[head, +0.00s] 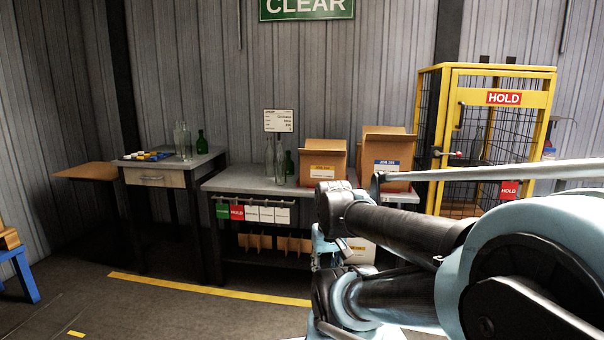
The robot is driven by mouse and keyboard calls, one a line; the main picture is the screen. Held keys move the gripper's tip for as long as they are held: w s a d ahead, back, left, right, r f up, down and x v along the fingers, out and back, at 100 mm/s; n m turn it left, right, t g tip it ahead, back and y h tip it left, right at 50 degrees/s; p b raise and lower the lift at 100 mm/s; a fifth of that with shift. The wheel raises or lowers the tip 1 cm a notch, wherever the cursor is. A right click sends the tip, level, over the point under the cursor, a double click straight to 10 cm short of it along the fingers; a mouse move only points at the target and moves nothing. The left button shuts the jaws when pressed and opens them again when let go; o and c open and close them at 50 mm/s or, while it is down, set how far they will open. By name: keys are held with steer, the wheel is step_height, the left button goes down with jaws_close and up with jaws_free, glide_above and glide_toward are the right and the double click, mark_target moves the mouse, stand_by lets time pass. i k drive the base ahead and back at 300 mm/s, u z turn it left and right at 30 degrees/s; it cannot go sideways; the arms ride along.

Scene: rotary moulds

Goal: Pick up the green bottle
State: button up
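Two green bottles show in the head view. One green bottle (202,142) stands upright on the small table with a drawer, just right of clear glass bottles (183,141). Another green bottle (289,163) stands upright on the longer grey bench, right of and partly behind clear bottles (275,160). My arm comes in from the right and folds in front of the bench's right end. Its links overlap at the lower middle, and I cannot make out the fingers of my gripper. Both green bottles stand clear of my arm.
Cardboard boxes (323,158) stand on the bench (236,184) right of the bottles. Small coloured items (150,155) lie on the drawer table (150,178). A yellow cage (492,130) stands at the right. Open floor with a yellow line (200,288) lies in front.

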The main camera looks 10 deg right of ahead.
mark_target(289, 164)
steer(key=z, duration=0.05)
steer(key=i, duration=1)
steer(key=u, duration=0.05)
